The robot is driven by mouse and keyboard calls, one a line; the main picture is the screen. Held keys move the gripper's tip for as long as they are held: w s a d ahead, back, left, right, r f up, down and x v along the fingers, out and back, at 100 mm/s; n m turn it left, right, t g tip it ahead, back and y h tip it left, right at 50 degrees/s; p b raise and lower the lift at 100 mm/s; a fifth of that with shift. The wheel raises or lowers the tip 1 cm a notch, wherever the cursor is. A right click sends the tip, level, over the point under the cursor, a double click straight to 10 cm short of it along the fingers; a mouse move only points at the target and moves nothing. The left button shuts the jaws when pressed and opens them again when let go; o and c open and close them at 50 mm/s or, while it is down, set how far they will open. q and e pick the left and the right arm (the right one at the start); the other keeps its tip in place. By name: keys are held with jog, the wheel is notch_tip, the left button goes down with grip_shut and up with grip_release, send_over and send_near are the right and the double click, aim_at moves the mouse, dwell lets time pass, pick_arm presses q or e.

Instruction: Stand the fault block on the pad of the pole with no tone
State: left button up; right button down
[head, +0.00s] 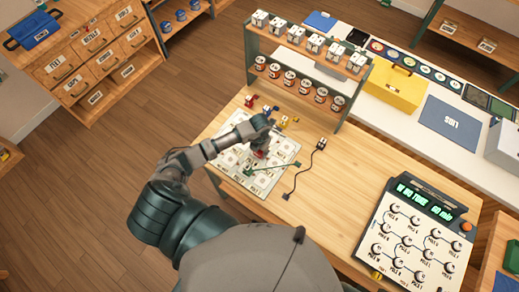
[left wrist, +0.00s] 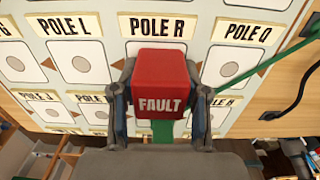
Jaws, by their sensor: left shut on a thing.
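My left gripper (head: 261,143) is shut on the red fault block (left wrist: 160,75), with a finger on each side of it in the left wrist view. The block (head: 260,153) is mostly hidden by the gripper in the head view. It is over the map board (head: 232,187), in front of the POLE R label (left wrist: 157,26), and hides most of the area below that label. I cannot tell whether it touches the board. The POLE L pad (left wrist: 80,63) and POLE Q pad (left wrist: 230,68) show on either side.
Small red, blue and yellow pieces (head: 283,122) lie behind the board. A black cord (head: 300,175) lies to its right. A two-tier rack (head: 307,68) of labelled items stands at the table's back. Bare table (head: 310,222) lies between board and panel.

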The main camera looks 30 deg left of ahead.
pick_arm(q)
jog(key=o, duration=0.8)
jog(key=shift+f, duration=0.15)
jog(key=o, duration=0.4)
jog(key=shift+a, duration=0.2)
jog(key=shift+c, duration=0.2)
jog(key=shift+a, duration=0.2)
jog(key=shift+d+r, duration=0.1)
jog(key=shift+r, duration=0.35)
notch_tip(320, 180, up, 10)
jog(key=shift+d+f+b, duration=0.1)
jog(key=shift+b, duration=0.45)
jog(key=shift+r, duration=0.75)
